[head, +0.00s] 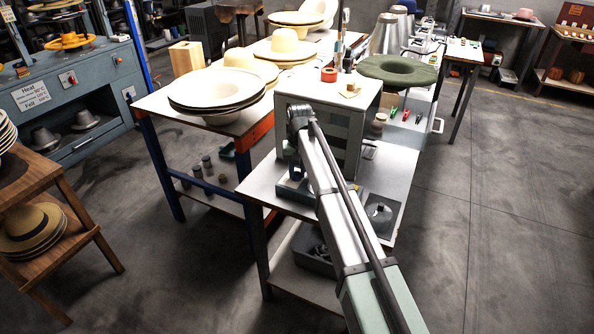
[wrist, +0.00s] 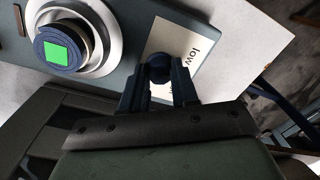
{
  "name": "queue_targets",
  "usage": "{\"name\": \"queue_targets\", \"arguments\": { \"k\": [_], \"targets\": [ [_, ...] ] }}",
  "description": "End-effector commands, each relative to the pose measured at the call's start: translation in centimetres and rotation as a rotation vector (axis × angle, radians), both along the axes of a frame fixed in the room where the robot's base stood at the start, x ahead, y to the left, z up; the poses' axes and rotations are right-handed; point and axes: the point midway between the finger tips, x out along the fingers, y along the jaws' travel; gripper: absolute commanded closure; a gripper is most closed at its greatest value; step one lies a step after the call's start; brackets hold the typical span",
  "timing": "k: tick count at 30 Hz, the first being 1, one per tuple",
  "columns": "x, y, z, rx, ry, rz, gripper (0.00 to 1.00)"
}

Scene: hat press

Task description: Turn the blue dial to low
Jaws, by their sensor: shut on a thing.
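The blue dial (wrist: 158,67) shows in the wrist view as a small dark blue round knob on the grey-blue panel of a device (wrist: 120,18). My gripper (wrist: 157,76) has its two dark fingers on either side of the dial and is shut on it. A cream label (wrist: 187,36) lies behind the dial. The word "low" reads sideways on it, just above and right of the dial; the rest of the label is partly covered by the fingers. Which way the dial points cannot be seen.
A white ring with a blue disc and green square (wrist: 58,47) sits left of the dial. In the head view a grey box (head: 345,118) stands on the white table (head: 262,187) beside my arm. A hat table (head: 160,107) stands left; open floor (head: 500,230) lies right.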

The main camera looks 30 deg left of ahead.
Motion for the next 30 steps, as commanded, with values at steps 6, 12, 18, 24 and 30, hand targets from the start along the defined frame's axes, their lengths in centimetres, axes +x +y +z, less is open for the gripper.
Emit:
{"name": "queue_targets", "arguments": {
  "k": [6,12,18,24,30],
  "targets": [
    [0.02,0.05,-0.01,0.001,0.001,0.185,1.0],
    [0.03,0.04,-0.01,0.0,0.001,0.318,1.0],
    [0.04,0.05,-0.01,0.001,0.001,0.403,1.0],
    [0.04,0.05,-0.01,0.001,0.001,0.445,1.0],
    [0.03,0.04,-0.01,0.001,0.001,0.454,1.0]
  ]
}}
